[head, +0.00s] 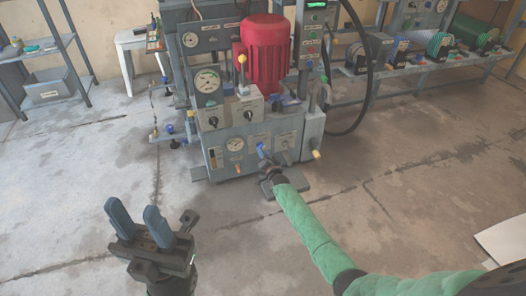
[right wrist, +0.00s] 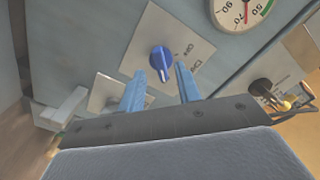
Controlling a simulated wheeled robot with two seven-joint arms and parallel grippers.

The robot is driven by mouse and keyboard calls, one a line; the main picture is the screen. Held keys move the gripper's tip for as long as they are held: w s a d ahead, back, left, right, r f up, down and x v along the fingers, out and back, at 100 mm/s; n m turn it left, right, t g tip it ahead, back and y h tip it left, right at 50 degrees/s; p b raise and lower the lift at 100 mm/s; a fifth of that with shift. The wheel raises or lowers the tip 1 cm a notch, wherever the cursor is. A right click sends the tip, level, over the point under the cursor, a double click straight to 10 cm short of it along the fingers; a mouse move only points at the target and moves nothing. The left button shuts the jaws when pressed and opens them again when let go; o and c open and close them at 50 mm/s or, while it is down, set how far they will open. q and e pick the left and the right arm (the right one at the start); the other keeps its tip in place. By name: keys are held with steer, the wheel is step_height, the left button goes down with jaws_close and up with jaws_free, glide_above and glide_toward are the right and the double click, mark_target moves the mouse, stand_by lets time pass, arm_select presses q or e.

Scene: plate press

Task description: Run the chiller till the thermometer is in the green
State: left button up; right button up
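In the right wrist view a blue knob (right wrist: 161,60) with a white pointer line sits on a pale plate (right wrist: 182,28) with small lettering. My right gripper (right wrist: 157,76) is open, its two blue fingers on either side of the knob; I cannot tell if they touch it. A round gauge (right wrist: 240,12), cut by the top edge, shows numbers and a green band; its needle stands near 70, to the left of the visible green. In the head view my right gripper (head: 264,153) is at the lower front of the grey machine (head: 215,160). My left gripper (head: 132,206) is open and empty, over the floor.
The machine carries a red motor (head: 266,45), a gauge on its lower front (head: 235,144), and several knobs and levers. A black hose (head: 366,70) loops at its right. Shelves (head: 45,55) stand at left and a bench (head: 420,58) at back right.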

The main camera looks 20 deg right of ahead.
steer(key=shift+s+d+p, duration=0.1)
steer(key=shift+s+p, duration=0.65)
steer(key=shift+s, duration=2.05)
